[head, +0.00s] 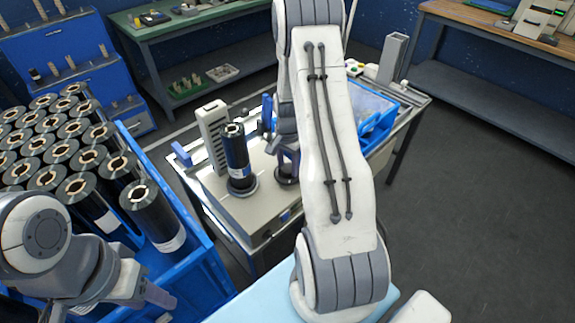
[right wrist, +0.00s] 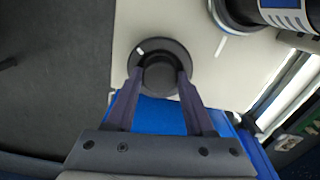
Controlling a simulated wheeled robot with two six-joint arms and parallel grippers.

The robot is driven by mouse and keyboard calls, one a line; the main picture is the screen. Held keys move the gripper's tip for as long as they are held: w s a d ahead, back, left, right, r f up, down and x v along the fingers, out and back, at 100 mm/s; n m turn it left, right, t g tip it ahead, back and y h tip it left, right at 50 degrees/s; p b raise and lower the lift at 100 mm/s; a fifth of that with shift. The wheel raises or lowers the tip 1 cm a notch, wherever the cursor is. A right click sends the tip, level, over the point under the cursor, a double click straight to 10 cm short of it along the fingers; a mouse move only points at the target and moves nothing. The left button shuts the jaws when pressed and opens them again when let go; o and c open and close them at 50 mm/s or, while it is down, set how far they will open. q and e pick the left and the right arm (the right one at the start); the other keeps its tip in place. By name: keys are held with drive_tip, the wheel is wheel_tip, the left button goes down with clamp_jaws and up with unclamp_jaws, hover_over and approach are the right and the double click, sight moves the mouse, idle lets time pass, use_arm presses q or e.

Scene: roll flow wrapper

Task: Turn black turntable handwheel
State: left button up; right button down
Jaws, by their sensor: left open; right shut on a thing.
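The black turntable handwheel (right wrist: 160,47) is a round disc with a raised hub (right wrist: 161,74) and a white mark at its upper left in the right wrist view. My right gripper (right wrist: 158,78) has its two dark fingers on either side of the hub, shut on it. In the head view the handwheel (head: 285,180) is mostly hidden behind my right arm and fingers. A black roll (head: 236,155) stands upright on the round turntable base (head: 240,191), left of the handwheel. My left gripper (head: 160,296) is open at the lower left, away from the machine, partly cut off.
A blue crate (head: 205,248) with many black rolls (head: 152,212) stands at the left. The pale machine top (head: 252,208) carries a white slotted post (head: 212,135). A blue bin (head: 378,122) is behind my right arm. Benches line the back; the floor (head: 470,215) at right is clear.

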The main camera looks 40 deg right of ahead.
sight(287, 169)
drive_tip(key=shift+r+m, duration=0.1)
drive_tip(key=shift+m, duration=1.2)
drive_tip(key=shift+c, duration=1.3)
unclamp_jaws()
wheel_tip(287, 169, up, 10)
drive_tip(key=b, duration=0.1)
drive_tip(key=shift+r, duration=0.2)
drive_tip(key=shift+a, duration=0.1)
